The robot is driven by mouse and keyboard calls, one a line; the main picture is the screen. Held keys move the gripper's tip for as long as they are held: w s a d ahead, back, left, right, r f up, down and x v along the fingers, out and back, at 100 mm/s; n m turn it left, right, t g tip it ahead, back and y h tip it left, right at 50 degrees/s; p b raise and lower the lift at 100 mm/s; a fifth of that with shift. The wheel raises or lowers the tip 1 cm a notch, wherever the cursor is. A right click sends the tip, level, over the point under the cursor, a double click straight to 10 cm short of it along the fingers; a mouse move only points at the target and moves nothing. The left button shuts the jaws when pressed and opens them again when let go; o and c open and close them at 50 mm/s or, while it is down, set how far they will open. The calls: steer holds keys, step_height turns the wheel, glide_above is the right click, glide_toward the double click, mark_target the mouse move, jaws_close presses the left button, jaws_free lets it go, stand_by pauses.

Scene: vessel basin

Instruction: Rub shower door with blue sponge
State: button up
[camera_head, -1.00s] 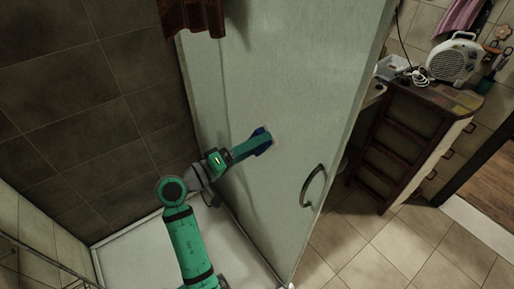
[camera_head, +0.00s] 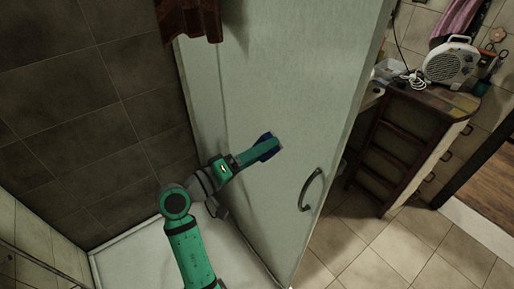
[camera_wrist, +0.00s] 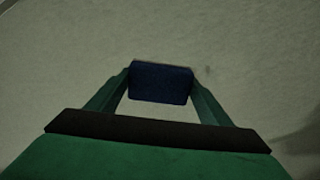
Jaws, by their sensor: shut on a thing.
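The shower door (camera_head: 275,75) is a tall pale frosted panel with a dark curved handle (camera_head: 311,189) at its lower right. My gripper (camera_head: 265,147) is shut on the blue sponge (camera_head: 270,136) in front of the door's middle, left of and above the handle. In the wrist view the sponge (camera_wrist: 161,83) is a dark blue block between the two green fingers (camera_wrist: 160,85), with the pale door surface (camera_wrist: 245,50) behind it. The sponge is against or very close to the door; I cannot tell whether it touches.
A reddish-brown cloth (camera_head: 188,20) hangs at the door's upper left. Right of the door stands a wooden shelf unit (camera_head: 405,140) with a white fan heater (camera_head: 451,63) on top. Dark tiled wall (camera_head: 70,90) is at left, and a white shower tray (camera_head: 150,255) is below.

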mark_target(281, 154)
steer(key=shift+s+d, duration=0.55)
steer(key=shift+s, duration=0.25)
steer(key=shift+s+d, duration=0.55)
steer(key=shift+s, duration=0.2)
steer(key=shift+v, duration=3)
steer(key=shift+v, duration=1.5)
